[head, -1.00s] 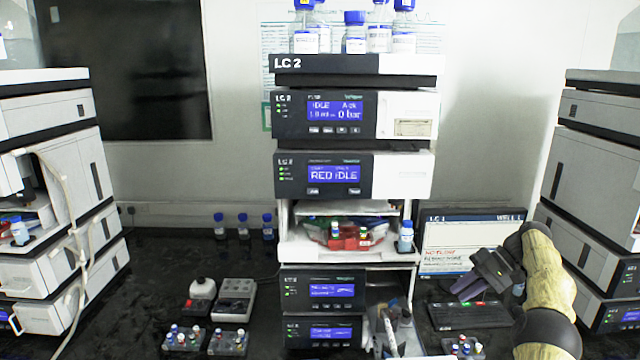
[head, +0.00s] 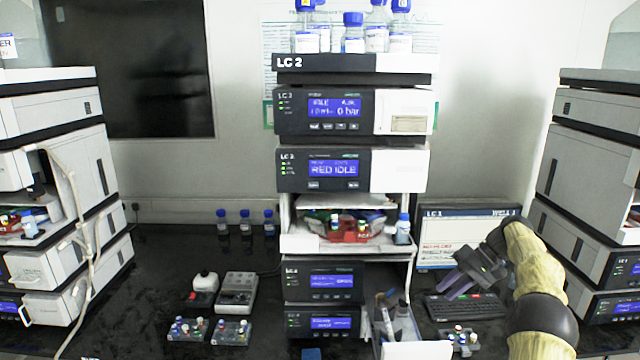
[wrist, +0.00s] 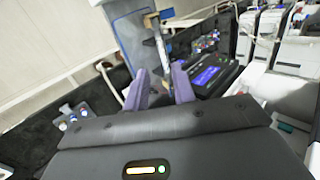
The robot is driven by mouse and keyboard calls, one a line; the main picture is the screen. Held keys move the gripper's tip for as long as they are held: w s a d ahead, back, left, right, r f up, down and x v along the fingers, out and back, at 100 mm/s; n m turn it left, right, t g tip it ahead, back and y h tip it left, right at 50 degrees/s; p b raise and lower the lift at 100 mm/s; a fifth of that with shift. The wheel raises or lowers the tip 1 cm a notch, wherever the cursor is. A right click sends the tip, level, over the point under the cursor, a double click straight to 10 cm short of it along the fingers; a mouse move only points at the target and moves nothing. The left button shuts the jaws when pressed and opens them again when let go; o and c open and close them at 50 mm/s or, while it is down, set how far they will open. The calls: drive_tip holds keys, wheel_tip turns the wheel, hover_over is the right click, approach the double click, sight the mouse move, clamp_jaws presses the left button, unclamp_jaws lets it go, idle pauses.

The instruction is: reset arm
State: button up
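My gripper (head: 456,288) is at the right in the head view, in front of the monitor and above the dark keyboard. Its dark body and purple fingers tilt down to the left, and my tan-sleeved arm comes up from the bottom right. In the wrist view, the two purple fingers of my gripper (wrist: 161,92) stand apart with nothing between them. It is open and empty.
The LC 2 stack (head: 354,170) stands in the centre, with an open tray of vials. The monitor (head: 440,240) and keyboard (head: 465,307) are close to my gripper. Other stacks stand left and right. Vial racks (head: 187,330) sit on the black bench.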

drive_tip(key=s+a+f+h, duration=0.1)
drive_tip(key=s+a+h, duration=0.45)
drive_tip(key=a, duration=0.75)
drive_tip(key=s+a+f+t+h, duration=0.1)
drive_tip(key=s+a+f, duration=0.1)
drive_tip(key=s, duration=1)
drive_tip(key=s+a+f+t+h, duration=0.1)
drive_tip(key=s+a+f+h, duration=0.1)
drive_tip(key=s, duration=1.1)
drive_tip(key=shift+a+f+t, duration=0.15)
drive_tip(key=shift+a+t, duration=0.1)
drive_tip(key=shift+t, duration=0.15)
